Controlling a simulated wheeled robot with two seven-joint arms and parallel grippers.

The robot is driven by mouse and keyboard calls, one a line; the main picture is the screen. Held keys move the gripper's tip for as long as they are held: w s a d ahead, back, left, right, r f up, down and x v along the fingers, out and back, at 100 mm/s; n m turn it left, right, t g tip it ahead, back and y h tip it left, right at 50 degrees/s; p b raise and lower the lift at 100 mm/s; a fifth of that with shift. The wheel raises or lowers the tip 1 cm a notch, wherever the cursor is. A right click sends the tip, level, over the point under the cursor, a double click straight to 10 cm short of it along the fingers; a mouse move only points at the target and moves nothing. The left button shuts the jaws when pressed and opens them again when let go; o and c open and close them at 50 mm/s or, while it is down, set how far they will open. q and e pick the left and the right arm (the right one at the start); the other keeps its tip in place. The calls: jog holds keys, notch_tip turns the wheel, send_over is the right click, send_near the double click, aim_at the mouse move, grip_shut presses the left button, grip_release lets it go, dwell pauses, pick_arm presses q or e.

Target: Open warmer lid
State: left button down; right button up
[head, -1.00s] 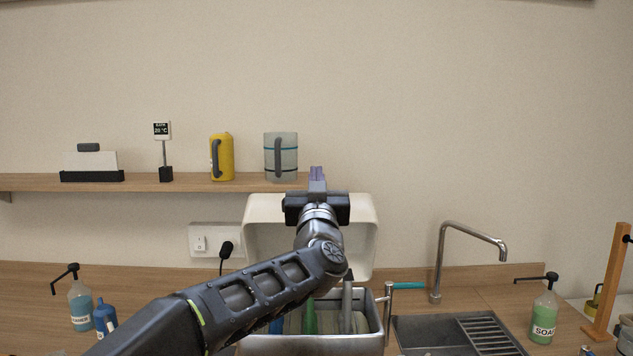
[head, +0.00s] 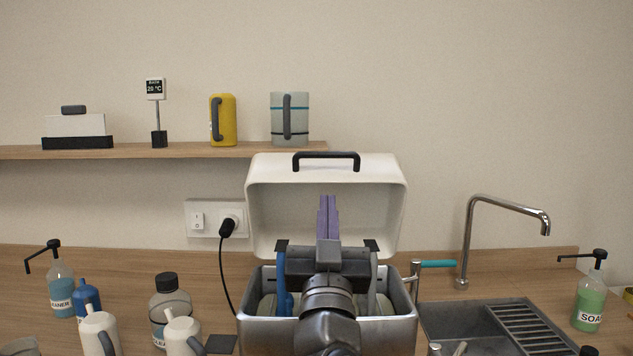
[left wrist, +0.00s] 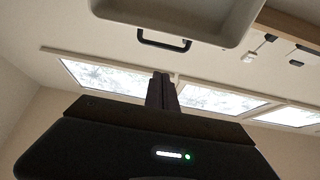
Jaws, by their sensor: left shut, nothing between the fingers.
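The warmer (head: 402,330) is a metal box on the counter. Its cream lid (head: 262,215) stands raised at the back, with a black handle (head: 326,155) on top. The lid (left wrist: 200,28) and its handle (left wrist: 165,42) also show at the top of the left wrist view. My left gripper (head: 328,205) points up in front of the lid's open inside, above the box, fingers together and empty. It shows in the left wrist view (left wrist: 162,90) too. Blue and grey items (head: 281,285) stand inside the box, partly hidden by my left arm. My right gripper is not in view.
A sink (head: 480,330) with a tall tap (head: 468,235) is to the right, a soap bottle (head: 590,300) beyond it. Bottles and white jugs (head: 100,332) crowd the left. A shelf (head: 190,151) holds a yellow jug (head: 223,122) and a clear jug (head: 290,120).

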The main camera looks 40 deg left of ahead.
aim_at(323, 164)
pick_arm(q)
jog(key=shift+n+y, duration=0.3)
jog(key=p+x, duration=0.1)
jog(key=x, duration=0.3)
jog(key=f+p+x, duration=0.1)
jog(key=x, duration=0.3)
jog(key=a+f+p+x, duration=0.1)
jog(key=p+x, duration=0.1)
jog(key=x, duration=0.2)
jog(key=shift+w+a+r, duration=0.25)
jog(key=shift+w+a, duration=0.05)
jog(key=shift+w, duration=0.25)
